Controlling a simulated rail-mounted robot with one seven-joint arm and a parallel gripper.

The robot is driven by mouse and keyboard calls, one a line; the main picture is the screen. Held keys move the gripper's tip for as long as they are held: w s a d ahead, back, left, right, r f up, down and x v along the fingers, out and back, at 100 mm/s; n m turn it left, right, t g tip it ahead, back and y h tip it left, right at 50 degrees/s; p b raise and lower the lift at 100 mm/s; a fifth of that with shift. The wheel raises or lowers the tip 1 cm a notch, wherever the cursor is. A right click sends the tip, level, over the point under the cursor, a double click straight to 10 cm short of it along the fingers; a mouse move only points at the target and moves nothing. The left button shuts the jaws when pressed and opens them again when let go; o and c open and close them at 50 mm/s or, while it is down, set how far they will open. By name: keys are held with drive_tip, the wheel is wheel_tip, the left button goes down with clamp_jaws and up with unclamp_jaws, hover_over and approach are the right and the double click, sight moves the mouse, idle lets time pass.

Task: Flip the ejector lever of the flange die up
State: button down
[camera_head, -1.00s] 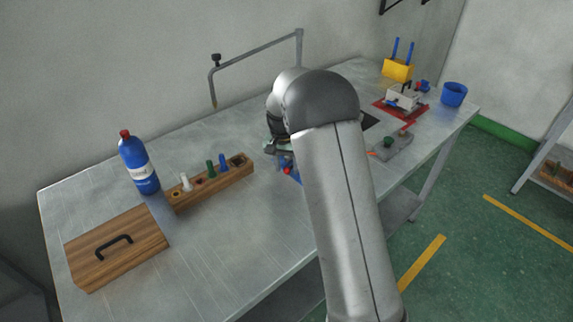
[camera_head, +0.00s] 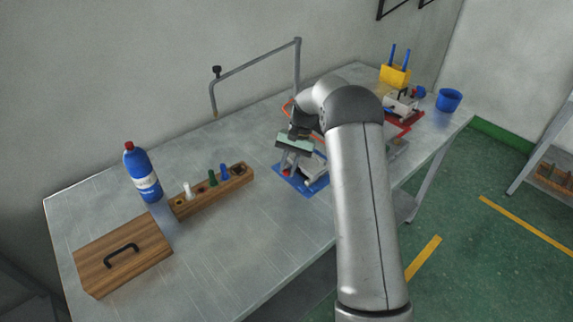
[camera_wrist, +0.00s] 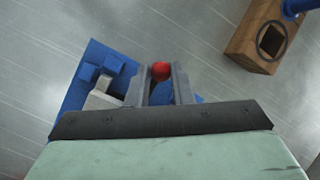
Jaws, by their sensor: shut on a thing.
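A die with a grey metal body (camera_head: 313,166) stands on a blue base plate (camera_head: 314,188) at the middle of the table. A red ball knob (camera_wrist: 161,70), seemingly the end of its ejector lever, shows between my finger tips in the wrist view. My gripper (camera_head: 287,171) points down at the die's left side, shut on this red knob. The blue base (camera_wrist: 79,98) and a grey part of the die show left of the fingers in the wrist view. The lever's shaft is hidden by my gripper, so its tilt cannot be told.
A wooden block (camera_head: 213,190) with coloured pegs lies left of the die. A blue bottle (camera_head: 143,176) and a wooden lidded box (camera_head: 122,256) stand farther left. A grey frame (camera_head: 255,61) rises behind. A red-based die (camera_head: 405,123) stands to the right.

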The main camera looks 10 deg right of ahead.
drive_tip(key=shift+r, duration=0.1)
drive_tip(key=c, duration=1.3)
unclamp_jaws()
drive_tip(key=shift+w, duration=0.1)
drive_tip(key=shift+d, duration=0.1)
drive_tip(key=v, duration=1.7)
drive_tip(key=shift+w+d+r, duration=0.1)
drive_tip(key=shift+d, duration=0.05)
